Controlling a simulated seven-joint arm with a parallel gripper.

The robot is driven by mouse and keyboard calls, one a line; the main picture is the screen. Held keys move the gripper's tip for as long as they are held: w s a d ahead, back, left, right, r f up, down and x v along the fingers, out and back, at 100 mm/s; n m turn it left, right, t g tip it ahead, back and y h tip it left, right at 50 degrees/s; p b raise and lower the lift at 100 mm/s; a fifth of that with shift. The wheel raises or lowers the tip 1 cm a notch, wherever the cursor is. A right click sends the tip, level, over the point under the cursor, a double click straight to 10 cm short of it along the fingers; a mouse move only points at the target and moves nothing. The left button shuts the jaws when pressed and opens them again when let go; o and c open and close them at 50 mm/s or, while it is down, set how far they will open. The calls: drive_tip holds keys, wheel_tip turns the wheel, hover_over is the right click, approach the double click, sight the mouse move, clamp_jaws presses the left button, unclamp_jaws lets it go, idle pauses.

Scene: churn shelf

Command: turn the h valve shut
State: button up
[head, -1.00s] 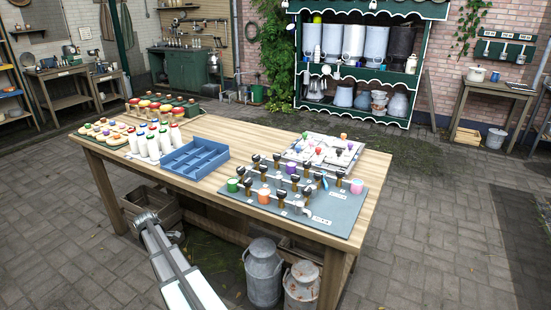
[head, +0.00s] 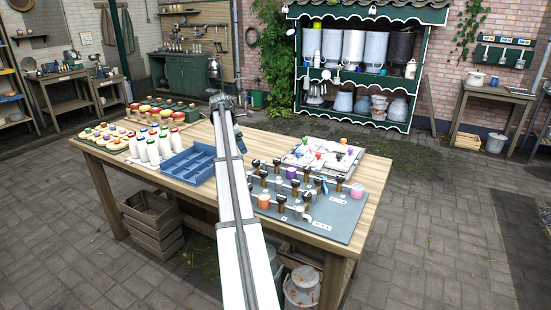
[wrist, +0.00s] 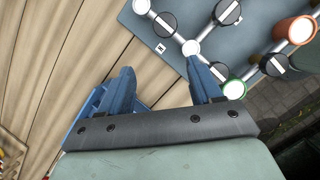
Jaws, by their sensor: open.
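The grey valve board (head: 338,222) lies at the right front of the table, with several dark-handled valves on white pipes. In the wrist view the board (wrist: 205,12) fills the top right. Several black round knobs with white bars show there, one at the upper middle (wrist: 165,22) and another near my right finger (wrist: 220,72). A small letter tag (wrist: 160,47) sits beside the upper one; I cannot read surely which valve is h. My gripper (wrist: 162,72) is open and empty, its blue fingers pointing toward the board's edge. In the head view it (head: 240,146) hangs left of the board.
A blue compartment tray (head: 188,166) lies left of the board, partly beneath my left finger in the wrist view. White bottles (head: 153,150) stand left of it. A panel with coloured pieces (head: 322,156) lies behind the board. Orange (wrist: 298,30) and green (wrist: 235,88) cups adjoin the pipes.

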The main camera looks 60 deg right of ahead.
sight(277, 159)
drive_tip(key=s+d+r+g, duration=0.1)
drive_tip(key=s+d+r, duration=0.45)
drive_tip(key=s, duration=0.25)
drive_tip(key=shift+m+y, duration=0.3)
drive_tip(key=shift+m, duration=0.1)
drive_tip(key=x, duration=1.4)
drive_tip(key=shift+w+d+f, duration=0.15)
drive_tip(key=shift+d+f, duration=0.1)
drive_tip(key=shift+d, duration=0.05)
drive_tip(key=c, duration=1)
